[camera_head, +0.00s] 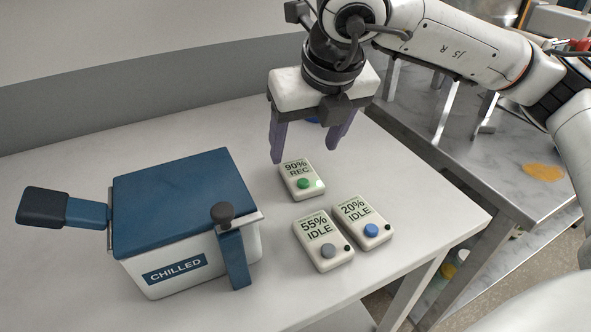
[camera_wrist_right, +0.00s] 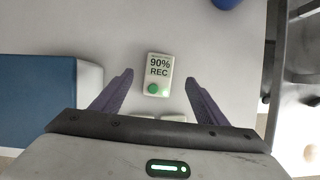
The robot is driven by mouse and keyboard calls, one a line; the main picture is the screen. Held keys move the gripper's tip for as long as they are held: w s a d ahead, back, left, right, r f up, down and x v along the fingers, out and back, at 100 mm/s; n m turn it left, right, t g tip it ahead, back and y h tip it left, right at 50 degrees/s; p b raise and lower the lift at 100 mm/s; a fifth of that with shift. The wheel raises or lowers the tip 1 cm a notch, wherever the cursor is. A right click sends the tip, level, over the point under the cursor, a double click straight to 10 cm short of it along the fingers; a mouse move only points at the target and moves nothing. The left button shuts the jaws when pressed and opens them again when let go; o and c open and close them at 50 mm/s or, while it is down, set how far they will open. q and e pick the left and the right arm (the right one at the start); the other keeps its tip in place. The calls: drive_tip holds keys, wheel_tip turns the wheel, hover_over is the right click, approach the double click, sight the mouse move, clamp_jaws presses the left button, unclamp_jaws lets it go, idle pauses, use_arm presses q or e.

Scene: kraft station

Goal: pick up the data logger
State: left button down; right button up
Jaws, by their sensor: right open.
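Three small white data loggers lie flat on the white table. One reads "90% REC" with a green button (camera_head: 302,180); another reads "55% IDLE" with a grey button (camera_head: 322,241); the third reads "20% IDLE" with a blue button (camera_head: 362,223). My right gripper (camera_head: 307,152) is open and empty, pointing down above and just behind the REC logger. In the right wrist view the REC logger (camera_wrist_right: 158,74) shows between and beyond the two purple fingers. The tops of the other two loggers are mostly hidden there by my gripper's body. My left gripper is not in view.
A white box (camera_head: 255,243) labelled "CHILLED" with a blue lid (camera_head: 180,200) and dark handles stands left of the loggers. A blue round object (camera_wrist_right: 228,3) lies behind, partly hidden. A metal bench (camera_head: 470,150) stands to the right.

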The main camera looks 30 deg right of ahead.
sight(299, 171)
drive_tip(key=shift+s+p+x, duration=0.15)
drive_tip(key=shift+x, duration=1.6)
drive_tip(key=shift+s+p+x, duration=0.1)
drive_tip(key=shift+p+x, duration=0.05)
drive_tip(key=shift+x, duration=1.6)
drive_tip(key=shift+f, duration=0.1)
drive_tip(key=c, duration=1.2)
